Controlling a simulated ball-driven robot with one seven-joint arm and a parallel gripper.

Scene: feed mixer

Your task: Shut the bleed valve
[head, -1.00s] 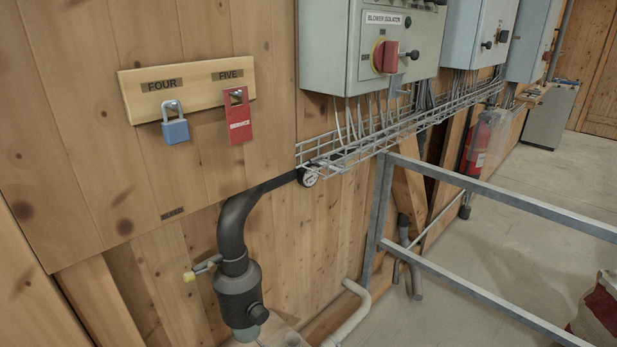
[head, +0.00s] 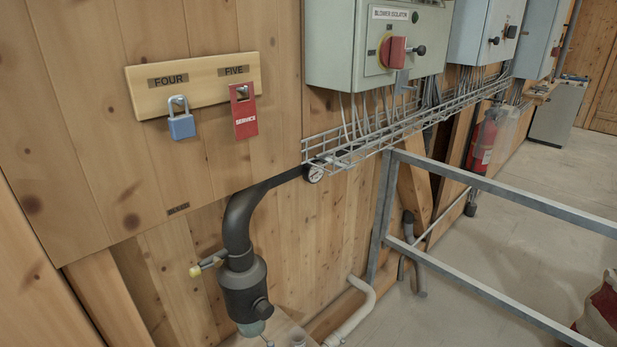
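A small valve lever (head: 210,263) with a yellow tip sticks out to the left of a black pipe (head: 238,222), just above a dark round housing (head: 245,290). It slants down to the left, across the pipe. My gripper is not in view.
A wooden board (head: 205,88) carries a blue padlock (head: 181,122) and a red service tag (head: 243,112). A grey blower isolator box (head: 345,40) hangs above a wire cable tray (head: 400,130). A metal rail frame (head: 510,195) bounds the right side. Floor beyond is mostly clear.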

